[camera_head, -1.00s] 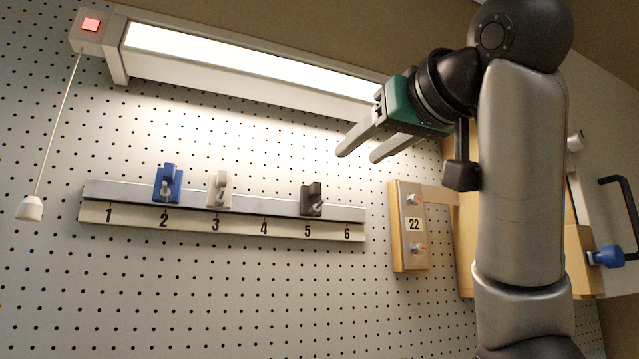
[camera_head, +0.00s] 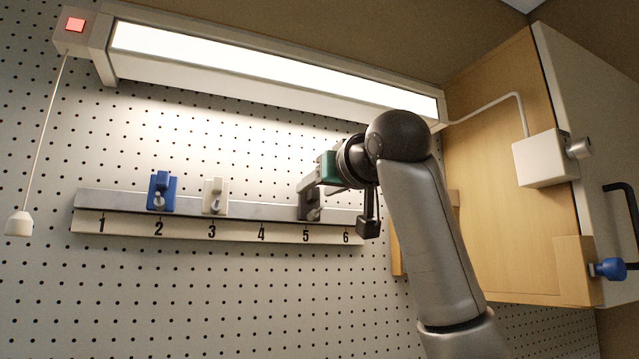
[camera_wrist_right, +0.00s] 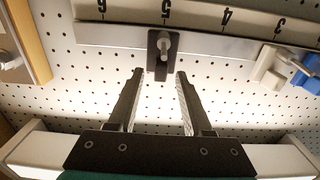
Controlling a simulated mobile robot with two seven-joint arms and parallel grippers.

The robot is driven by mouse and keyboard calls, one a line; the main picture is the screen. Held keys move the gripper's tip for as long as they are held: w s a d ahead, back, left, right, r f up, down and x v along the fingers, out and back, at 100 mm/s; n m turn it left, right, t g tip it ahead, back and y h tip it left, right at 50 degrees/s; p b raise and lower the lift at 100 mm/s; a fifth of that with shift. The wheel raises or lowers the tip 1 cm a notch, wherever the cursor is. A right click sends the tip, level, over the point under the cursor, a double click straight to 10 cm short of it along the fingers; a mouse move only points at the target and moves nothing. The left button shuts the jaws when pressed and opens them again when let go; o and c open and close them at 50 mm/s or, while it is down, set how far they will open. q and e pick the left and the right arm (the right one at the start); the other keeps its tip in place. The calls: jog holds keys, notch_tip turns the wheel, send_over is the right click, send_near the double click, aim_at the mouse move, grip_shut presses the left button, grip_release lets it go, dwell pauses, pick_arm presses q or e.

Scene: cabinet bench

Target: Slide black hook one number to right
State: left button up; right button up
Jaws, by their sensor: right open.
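The black hook (camera_head: 312,211) sits on the numbered rail (camera_head: 120,202) above number 5. In the right wrist view the black hook (camera_wrist_right: 152,66) lies just beyond and between my fingertips, with its metal peg showing. My right gripper (camera_head: 306,188) is at the hook and partly covers it in the head view. The right gripper (camera_wrist_right: 158,72) is open, its two fingers apart on either side of the hook's near end, with gaps visible. My left gripper is not in view.
A blue hook (camera_head: 161,192) is at number 2 and a white hook (camera_head: 214,196) at number 3. A lit lamp (camera_head: 260,75) runs above the rail. A wooden cabinet (camera_head: 500,220) stands at right. The rail at 6 looks free.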

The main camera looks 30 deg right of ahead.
jog(key=shift+c, duration=0.2)
grip_shut()
dwell(1.2)
